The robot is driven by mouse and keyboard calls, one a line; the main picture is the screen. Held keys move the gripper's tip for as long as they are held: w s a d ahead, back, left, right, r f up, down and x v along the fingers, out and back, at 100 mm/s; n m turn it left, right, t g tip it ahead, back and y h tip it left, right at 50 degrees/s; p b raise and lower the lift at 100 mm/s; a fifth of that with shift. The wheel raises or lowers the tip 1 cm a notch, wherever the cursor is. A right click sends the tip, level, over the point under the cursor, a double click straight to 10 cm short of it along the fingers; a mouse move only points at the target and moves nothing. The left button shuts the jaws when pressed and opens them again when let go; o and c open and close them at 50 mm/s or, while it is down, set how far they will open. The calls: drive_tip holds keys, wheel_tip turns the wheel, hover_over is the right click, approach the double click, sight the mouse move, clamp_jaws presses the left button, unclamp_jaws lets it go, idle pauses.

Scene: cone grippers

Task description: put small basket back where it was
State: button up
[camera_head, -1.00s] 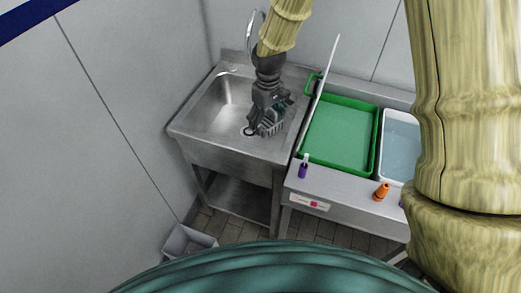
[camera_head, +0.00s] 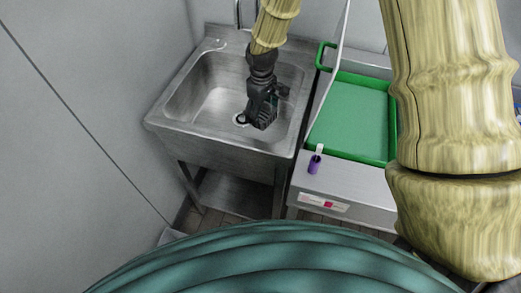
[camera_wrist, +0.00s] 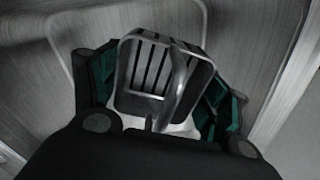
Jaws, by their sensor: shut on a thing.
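The small basket (camera_wrist: 150,62) is grey with a slotted wall and a looped handle, and shows in the wrist view. My gripper (camera_wrist: 160,95) is shut on it, with dark green-lined fingers on both sides. In the head view my gripper (camera_head: 262,118) hangs over the basin of the steel sink (camera_head: 215,85), near the drain. The basket is hard to make out there, dark against the gripper. I cannot tell whether it touches the sink.
A purple bottle (camera_head: 314,162) stands at the counter's front edge. My arm hides the right part of the counter.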

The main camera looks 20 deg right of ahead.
sight(262, 119)
wheel_tip(262, 119, down, 5)
drive_tip(key=shift+s+r+b, duration=0.1)
drive_tip(key=shift+r+b, duration=0.1)
drive_tip(key=shift+b, duration=0.5)
drive_tip(key=shift+f+p, duration=1.05)
drive_tip(key=shift+f, duration=3.95)
drive_tip(key=shift+f, duration=0.2)
drive_tip(key=o, duration=1)
drive_tip(key=shift+o, duration=0.2)
drive_tip(key=shift+r, duration=0.1)
drive_tip(key=shift+r+b, duration=1.3)
drive_tip(key=shift+r, duration=4.8)
drive_tip(key=shift+o, duration=0.3)
